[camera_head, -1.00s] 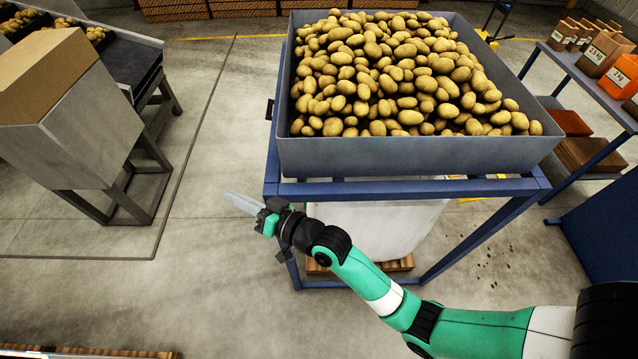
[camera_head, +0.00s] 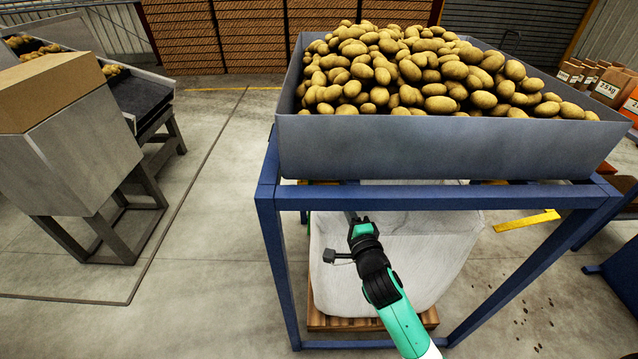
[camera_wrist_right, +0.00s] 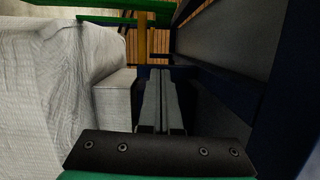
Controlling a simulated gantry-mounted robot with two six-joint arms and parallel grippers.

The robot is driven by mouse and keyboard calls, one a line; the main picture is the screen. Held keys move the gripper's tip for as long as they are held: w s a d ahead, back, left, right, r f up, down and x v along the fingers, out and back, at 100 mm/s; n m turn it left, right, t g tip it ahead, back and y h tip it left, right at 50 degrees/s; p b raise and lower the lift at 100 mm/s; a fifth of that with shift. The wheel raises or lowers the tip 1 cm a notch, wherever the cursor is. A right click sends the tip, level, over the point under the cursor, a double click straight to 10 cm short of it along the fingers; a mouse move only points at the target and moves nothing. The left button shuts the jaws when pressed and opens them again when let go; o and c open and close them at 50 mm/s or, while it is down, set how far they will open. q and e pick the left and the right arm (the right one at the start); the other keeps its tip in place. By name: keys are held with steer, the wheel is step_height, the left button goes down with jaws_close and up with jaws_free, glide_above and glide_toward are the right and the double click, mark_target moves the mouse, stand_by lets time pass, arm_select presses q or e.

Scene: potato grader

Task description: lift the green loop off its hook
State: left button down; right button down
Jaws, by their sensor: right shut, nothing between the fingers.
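My right gripper (camera_head: 351,216) reaches under the blue frame's front beam, above the white bag (camera_head: 400,250). In the right wrist view its two fingers (camera_wrist_right: 160,95) are shut together and empty, pointing away between the white bag (camera_wrist_right: 60,90) and dark blue framework. A green band (camera_wrist_right: 115,14) crosses the top of that view, beyond the fingertips and apart from them. I cannot tell whether it is the green loop. No hook shows clearly in either view. My left gripper is not in view.
A grey bin (camera_head: 420,150) heaped with potatoes sits on the blue frame (camera_head: 420,196), close above my right gripper. The bag stands on a wooden pallet (camera_head: 325,320) between the frame's legs. Open floor (camera_head: 210,250) lies to the left, before a grey machine (camera_head: 70,150).

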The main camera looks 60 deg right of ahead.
arm_select(q)
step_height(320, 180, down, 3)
steer(key=b, duration=0.2)
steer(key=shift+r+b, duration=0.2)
steer(key=shift+b, duration=0.1)
arm_select(e)
steer(key=w+d, duration=0.4)
steer(key=w, duration=0.6)
steer(key=shift+d+r, duration=0.15)
steer(key=shift+r, duration=0.05)
